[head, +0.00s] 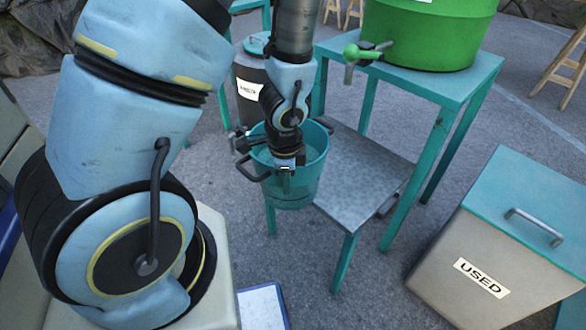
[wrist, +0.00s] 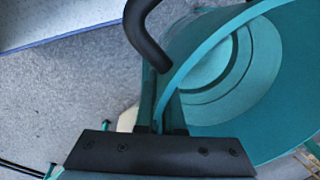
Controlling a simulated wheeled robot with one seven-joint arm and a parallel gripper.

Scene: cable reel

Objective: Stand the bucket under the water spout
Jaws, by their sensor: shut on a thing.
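The teal bucket (head: 292,196) is upright and empty-looking, with black handles on its rim; its inside fills the right of the wrist view (wrist: 245,75). My gripper (head: 285,165) is shut on the bucket's near rim, which runs between the fingers in the wrist view (wrist: 160,118). The water spout (head: 350,73) has a green knob and juts left from the green tank (head: 425,35). The bucket is left of and nearer than the spout, by the left edge of the stand's low grey shelf (head: 365,185). I cannot tell whether it touches the shelf.
The teal stand (head: 435,85) carries the tank, and its legs flank the shelf. A dark labelled bin (head: 252,95) stands behind the bucket. A bin marked USED (head: 490,260) is at the lower right. Bare floor lies between that bin and the stand.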

